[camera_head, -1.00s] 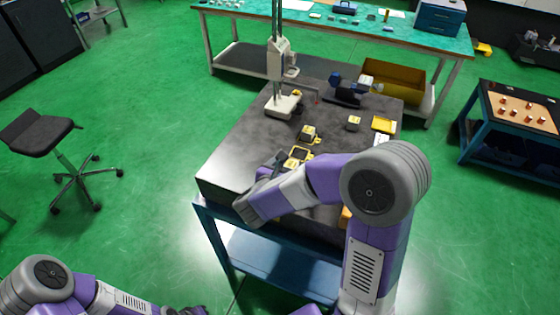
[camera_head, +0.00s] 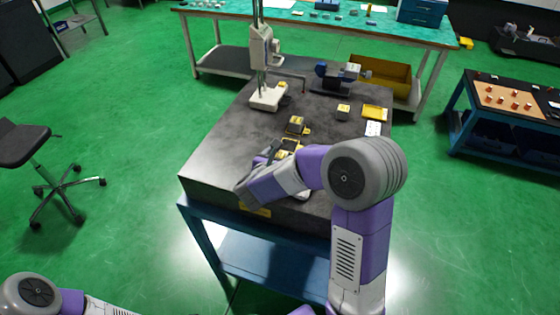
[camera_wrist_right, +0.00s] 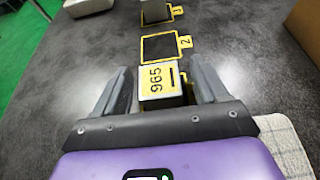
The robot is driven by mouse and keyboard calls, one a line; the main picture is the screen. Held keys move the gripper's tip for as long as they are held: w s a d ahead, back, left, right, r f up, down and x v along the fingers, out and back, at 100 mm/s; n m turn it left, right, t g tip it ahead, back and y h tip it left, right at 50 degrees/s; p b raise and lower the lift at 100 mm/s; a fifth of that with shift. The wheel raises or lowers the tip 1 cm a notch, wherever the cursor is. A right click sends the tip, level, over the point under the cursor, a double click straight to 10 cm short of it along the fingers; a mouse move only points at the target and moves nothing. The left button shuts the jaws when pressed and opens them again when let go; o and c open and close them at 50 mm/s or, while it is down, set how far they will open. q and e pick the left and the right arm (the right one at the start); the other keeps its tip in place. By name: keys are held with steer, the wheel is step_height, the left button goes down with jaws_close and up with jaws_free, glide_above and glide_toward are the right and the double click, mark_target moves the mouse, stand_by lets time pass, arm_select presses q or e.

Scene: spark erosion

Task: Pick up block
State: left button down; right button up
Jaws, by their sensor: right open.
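The fingers are open, one on each side of the block, with a narrow gap visible. In the head view the right gripper (camera_head: 272,158) is low over the front of the dark tabletop, and the hand partly hides the block there. My left arm shows only at the lower left corner of the head view; its gripper is not visible.
Other blocks (camera_head: 297,123) (camera_head: 343,112) and a yellow tray (camera_head: 374,113) sit farther back. A white stand (camera_head: 268,98) rises at the back left of the dark table (camera_head: 225,150).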

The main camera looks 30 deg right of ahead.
steer(key=shift+w+d+f, duration=0.1)
steer(key=shift+w+d, duration=0.1)
steer(key=shift+d, duration=0.05)
steer(key=c, duration=1.2)
